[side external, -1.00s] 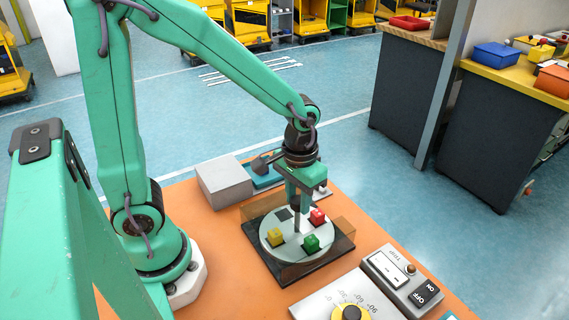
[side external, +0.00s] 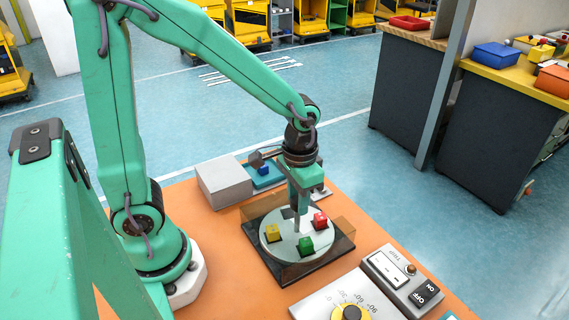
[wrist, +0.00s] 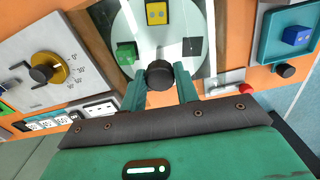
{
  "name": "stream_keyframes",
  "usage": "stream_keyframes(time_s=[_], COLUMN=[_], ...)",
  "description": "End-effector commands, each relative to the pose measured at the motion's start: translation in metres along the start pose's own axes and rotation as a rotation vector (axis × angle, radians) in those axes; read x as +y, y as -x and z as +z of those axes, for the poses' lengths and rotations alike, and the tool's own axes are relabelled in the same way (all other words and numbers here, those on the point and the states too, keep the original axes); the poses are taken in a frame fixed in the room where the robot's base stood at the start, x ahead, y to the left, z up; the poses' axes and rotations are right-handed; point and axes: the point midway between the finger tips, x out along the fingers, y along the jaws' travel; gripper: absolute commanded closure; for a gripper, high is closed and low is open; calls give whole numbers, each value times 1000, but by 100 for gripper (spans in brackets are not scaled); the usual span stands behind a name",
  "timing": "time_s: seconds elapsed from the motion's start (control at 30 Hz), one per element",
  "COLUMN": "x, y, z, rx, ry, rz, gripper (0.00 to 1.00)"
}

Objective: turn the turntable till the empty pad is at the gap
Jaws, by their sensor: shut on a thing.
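The pale round turntable (side external: 292,254) sits in a dark square base, with a yellow block (side external: 273,232), a green block (side external: 306,246) and a red block (side external: 320,220) on it. The empty pad (side external: 287,213) is a dark square on its far side, left of my gripper; in the wrist view the empty pad (wrist: 192,46) lies right of the knob. My gripper (side external: 297,224) points down over the middle, and in the wrist view its fingers are shut on the black central knob (wrist: 160,75). The red block is hidden in the wrist view. I cannot make out the gap clearly.
Transparent amber walls (side external: 343,212) stand around the turntable. Behind it are a teal tray with a blue block (side external: 263,170) and a grey box (side external: 224,182). In front are a panel with a yellow-black dial (side external: 350,313) and a switch box (side external: 404,281).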

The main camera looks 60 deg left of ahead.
Motion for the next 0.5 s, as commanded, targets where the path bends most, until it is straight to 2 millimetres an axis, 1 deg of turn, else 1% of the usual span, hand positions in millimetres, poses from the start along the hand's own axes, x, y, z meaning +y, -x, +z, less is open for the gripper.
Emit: stream_keyframes(time_s=[0.5], x=[0], y=[1], z=[0], rx=[1], ry=[-259], rz=[0], gripper=[100])
